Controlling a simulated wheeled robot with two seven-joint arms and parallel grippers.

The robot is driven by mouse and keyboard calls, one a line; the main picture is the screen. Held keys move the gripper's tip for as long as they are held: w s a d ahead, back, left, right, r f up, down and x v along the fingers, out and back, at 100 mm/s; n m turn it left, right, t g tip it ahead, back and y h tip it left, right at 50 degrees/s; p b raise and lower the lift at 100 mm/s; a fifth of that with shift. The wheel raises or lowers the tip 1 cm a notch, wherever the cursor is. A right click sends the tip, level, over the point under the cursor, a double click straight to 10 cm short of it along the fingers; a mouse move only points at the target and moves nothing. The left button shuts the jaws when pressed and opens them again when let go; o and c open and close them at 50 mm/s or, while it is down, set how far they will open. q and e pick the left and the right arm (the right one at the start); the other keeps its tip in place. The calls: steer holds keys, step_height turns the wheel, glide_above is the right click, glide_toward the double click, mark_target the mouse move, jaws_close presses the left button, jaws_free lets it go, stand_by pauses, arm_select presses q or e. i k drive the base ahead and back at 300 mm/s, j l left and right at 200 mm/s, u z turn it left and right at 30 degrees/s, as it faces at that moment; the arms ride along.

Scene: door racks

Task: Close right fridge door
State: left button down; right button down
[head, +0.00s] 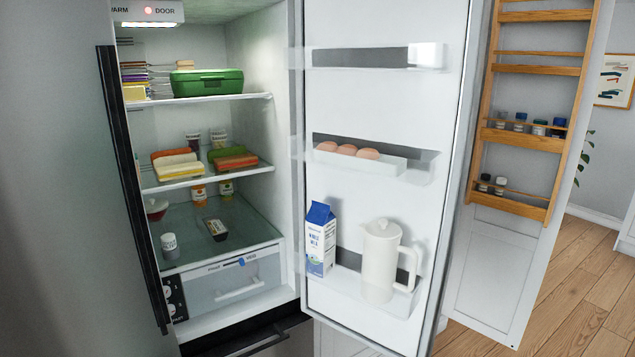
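The right fridge door (372,108) stands wide open, swung out to the right, with its inner face toward me. Its shelves hold several eggs (347,150), a blue and white milk carton (320,240) and a white pitcher (380,262). The fridge interior (255,190) is exposed, with a green box (207,82) on the top shelf and other food on the shelves below. The door's outer face and any handle there are hidden. Neither of my grippers shows in the head view.
A dark vertical handle (130,185) runs along the left edge of the opening. A cabinet door with a wooden rack (527,140) of small jars stands open behind the fridge door. A lower drawer (245,343) sits under the fridge. Wooden floor (570,280) is clear at the right.

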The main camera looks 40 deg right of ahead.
mark_target(400, 78)
steer(key=i+l+u, duration=0.15)
steer(key=l+u, duration=0.15)
steer(key=l, duration=1.05)
steer(key=l+u, duration=0.25)
steer(key=l, duration=1.1)
steer(key=l+u, duration=0.3)
steer(key=l, duration=1.1)
